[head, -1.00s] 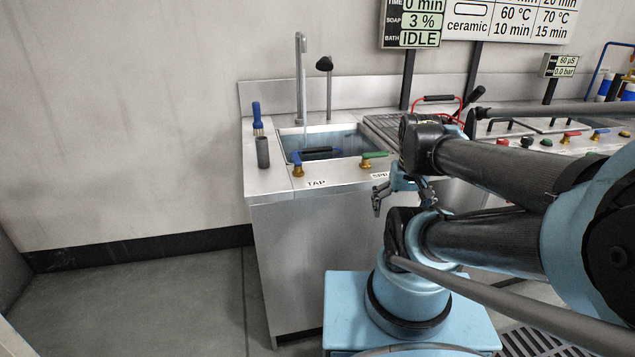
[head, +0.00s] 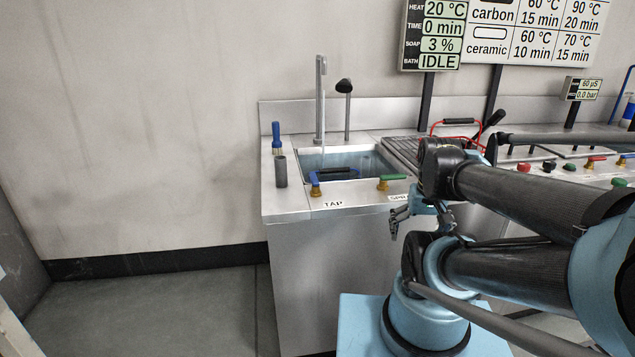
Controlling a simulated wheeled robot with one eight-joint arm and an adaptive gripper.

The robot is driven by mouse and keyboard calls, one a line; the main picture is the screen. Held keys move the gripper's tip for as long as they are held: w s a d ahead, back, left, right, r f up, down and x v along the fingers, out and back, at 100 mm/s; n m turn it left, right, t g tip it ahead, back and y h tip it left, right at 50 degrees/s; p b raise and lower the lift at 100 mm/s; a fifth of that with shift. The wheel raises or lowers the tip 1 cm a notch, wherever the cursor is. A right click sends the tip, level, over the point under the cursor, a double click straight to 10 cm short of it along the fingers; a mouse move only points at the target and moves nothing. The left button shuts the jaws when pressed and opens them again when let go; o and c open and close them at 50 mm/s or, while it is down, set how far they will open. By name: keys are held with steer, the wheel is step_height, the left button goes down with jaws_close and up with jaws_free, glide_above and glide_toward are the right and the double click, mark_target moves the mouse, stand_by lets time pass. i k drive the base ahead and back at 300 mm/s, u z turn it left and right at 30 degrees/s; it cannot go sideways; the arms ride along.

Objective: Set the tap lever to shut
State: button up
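The tap lever (head: 315,186) has a blue handle on a brass body. It stands on the front rim of the sink counter, above the TAP label (head: 333,204). Its handle seems to point back toward the basin, but its exact angle is hard to tell. A thin stream seems to fall from the tall spout (head: 321,75) into the sink basin (head: 370,160). My gripper (head: 396,220) is in front of the counter, right of the tap lever and apart from it. It looks empty, but its finger opening is too small to judge.
A green-handled lever (head: 384,185) stands right of the tap lever. A blue-handled brush (head: 277,137) and a grey cylinder (head: 280,171) are at the counter's left end. A dark-handled item (head: 338,171) shows in the basin. The floor (head: 150,310) left of the counter is clear.

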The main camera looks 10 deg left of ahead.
mark_target(314, 179)
steer(key=k, duration=1.55)
steer(key=u, duration=0.45)
steer(key=i, duration=1)
steer(key=u, duration=0.1)
